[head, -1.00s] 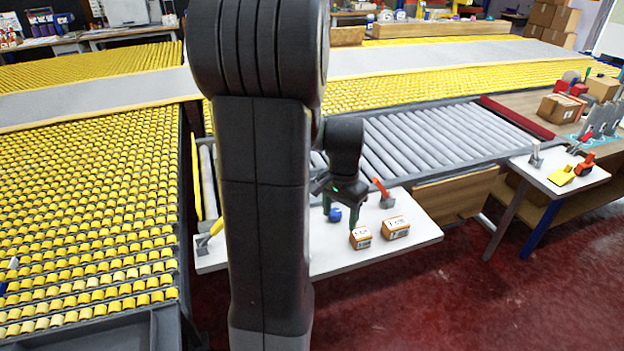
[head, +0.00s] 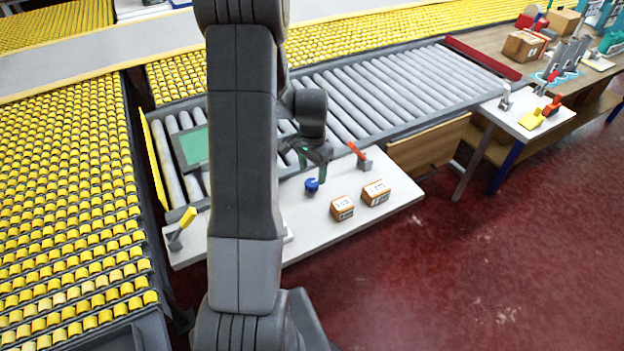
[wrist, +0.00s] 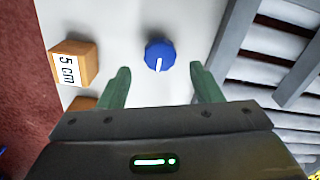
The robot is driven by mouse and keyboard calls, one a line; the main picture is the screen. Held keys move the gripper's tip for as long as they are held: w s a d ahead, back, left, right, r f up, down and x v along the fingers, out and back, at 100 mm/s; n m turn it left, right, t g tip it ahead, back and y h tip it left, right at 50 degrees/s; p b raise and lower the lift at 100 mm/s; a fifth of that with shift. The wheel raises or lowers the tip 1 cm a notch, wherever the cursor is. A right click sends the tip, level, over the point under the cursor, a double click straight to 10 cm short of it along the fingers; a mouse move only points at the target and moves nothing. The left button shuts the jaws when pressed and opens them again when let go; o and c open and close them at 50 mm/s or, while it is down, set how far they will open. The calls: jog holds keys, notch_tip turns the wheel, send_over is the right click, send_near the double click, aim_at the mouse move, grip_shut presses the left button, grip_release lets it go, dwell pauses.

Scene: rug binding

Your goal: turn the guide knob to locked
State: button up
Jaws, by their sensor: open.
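The blue guide knob (head: 312,186) stands on the white side table (head: 300,240). In the wrist view the knob (wrist: 160,55) is round, with a white pointer line running from its middle towards the bottom of the picture. My gripper (wrist: 160,72) is open, with green fingers on either side of the knob's line and the knob just beyond the fingertips. I see no contact. In the head view my gripper (head: 318,165) hangs right by the knob. No locked or unlocked marking is readable.
Two small cartons (head: 342,208) (head: 376,193) stand right of the knob; one reads "5 cm" in the wrist view (wrist: 75,63). A red-handled lever (head: 358,150) stands behind, a yellow-handled one (head: 187,218) at the left. Grey rollers (head: 370,90) lie beyond the table.

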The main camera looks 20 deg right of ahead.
aim_at(312, 182)
jog(key=shift+f, duration=2.6)
jog(key=shift+c, duration=0.2)
jog(key=c, duration=1)
